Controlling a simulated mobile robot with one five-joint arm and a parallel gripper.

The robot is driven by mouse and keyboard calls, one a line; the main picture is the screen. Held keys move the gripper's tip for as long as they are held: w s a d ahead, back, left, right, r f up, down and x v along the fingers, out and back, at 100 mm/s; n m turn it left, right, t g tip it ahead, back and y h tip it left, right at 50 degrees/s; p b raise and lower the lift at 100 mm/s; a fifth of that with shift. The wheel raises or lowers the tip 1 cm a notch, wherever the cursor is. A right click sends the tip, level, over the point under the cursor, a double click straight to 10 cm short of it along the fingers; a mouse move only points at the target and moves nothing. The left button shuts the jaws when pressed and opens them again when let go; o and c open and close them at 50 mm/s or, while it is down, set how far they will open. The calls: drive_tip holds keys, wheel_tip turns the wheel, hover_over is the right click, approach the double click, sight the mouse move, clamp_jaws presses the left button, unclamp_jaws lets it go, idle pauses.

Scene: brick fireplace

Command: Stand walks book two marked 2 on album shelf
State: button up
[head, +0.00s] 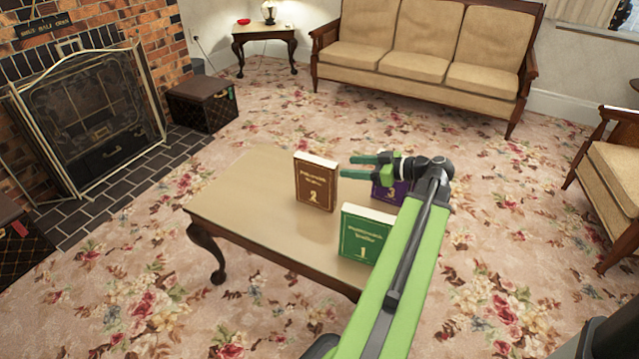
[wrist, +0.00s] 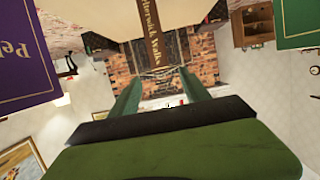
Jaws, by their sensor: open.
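The brown book marked 2 (head: 313,188) stands upright on the coffee table (head: 240,203). In the wrist view the spine of this book (wrist: 150,35), lettered "Walks", shows at the top, in line with the gap between my fingers. My gripper (head: 347,167) is open and empty, to the right of the book and pointing at it. In the wrist view its two fingers (wrist: 158,90) are spread with nothing between them. I cannot make out an album shelf for certain in either view.
A green book marked 1 (head: 366,232) and a purple book marked 3 (head: 382,192) stand on the same table, close to my arm. The table's left half is bare. A fireplace (head: 90,120), dark trunk (head: 203,103), sofa (head: 425,50) and side table (head: 264,36) surround open carpet.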

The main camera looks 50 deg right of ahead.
sight(315, 165)
drive_tip(key=b+x, duration=0.3)
drive_tip(key=x, duration=1)
drive_tip(key=shift+w+f, duration=0.15)
drive_tip(key=shift+w, duration=0.1)
clamp_jaws()
idle(0.8)
